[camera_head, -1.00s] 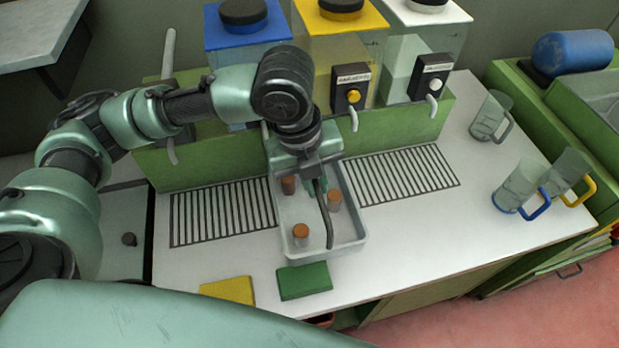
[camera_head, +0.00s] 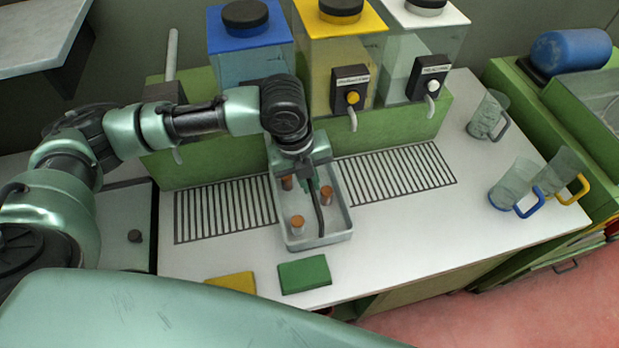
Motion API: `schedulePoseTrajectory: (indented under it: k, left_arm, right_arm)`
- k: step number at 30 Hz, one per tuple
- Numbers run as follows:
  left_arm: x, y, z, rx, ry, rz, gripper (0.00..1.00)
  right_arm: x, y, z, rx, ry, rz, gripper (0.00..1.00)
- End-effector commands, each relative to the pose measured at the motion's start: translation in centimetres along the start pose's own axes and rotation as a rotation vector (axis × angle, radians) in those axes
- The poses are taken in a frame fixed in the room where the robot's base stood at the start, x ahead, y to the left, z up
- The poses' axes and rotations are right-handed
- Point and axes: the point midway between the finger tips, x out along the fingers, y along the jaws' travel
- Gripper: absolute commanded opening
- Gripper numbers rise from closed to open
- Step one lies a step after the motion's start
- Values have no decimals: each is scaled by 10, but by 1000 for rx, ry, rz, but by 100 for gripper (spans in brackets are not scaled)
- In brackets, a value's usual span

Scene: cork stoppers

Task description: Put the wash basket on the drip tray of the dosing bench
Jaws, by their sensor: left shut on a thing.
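The wash basket (camera_head: 343,218) is a pale grey, open rectangular tray with a dark bar handle and several brown-and-white cork stoppers inside. My left gripper (camera_head: 313,184) points down over it and is shut on its handle. The drip tray (camera_head: 226,209) is the dark slotted grate along the white bench top; it shows on both sides of the basket. The basket covers the grate's middle, and its front end reaches past the grate's front edge. I cannot tell whether it touches the grate. My right gripper is out of view.
Behind stand dispensers with blue (camera_head: 249,33), yellow (camera_head: 340,22) and white (camera_head: 428,14) lids; two taps overhang the grate. Green (camera_head: 304,274) and yellow (camera_head: 231,283) pads lie in front. Clear jugs (camera_head: 514,184) stand at right. The bench between basket and jugs is free.

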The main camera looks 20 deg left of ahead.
Motion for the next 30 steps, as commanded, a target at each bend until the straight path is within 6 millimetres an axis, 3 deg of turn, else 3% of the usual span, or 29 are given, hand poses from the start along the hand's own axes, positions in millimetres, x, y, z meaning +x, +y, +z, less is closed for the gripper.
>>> schedulePoseTrajectory:
  k: [2,15,16,18,30]
  left_arm:
    - [2,0,3,0,1,0,0]
    - [11,2,4,1,-1,-1,0]
    - [11,2,4,1,-1,-1,19]
    - [11,2,4,1,-1,-1,32]
    - [4,1,4,2,-1,-3,32]
  right_arm:
    - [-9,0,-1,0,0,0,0]
    - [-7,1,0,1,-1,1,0]
    - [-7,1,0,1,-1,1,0]
    - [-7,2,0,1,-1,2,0]
    - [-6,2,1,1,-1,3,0]
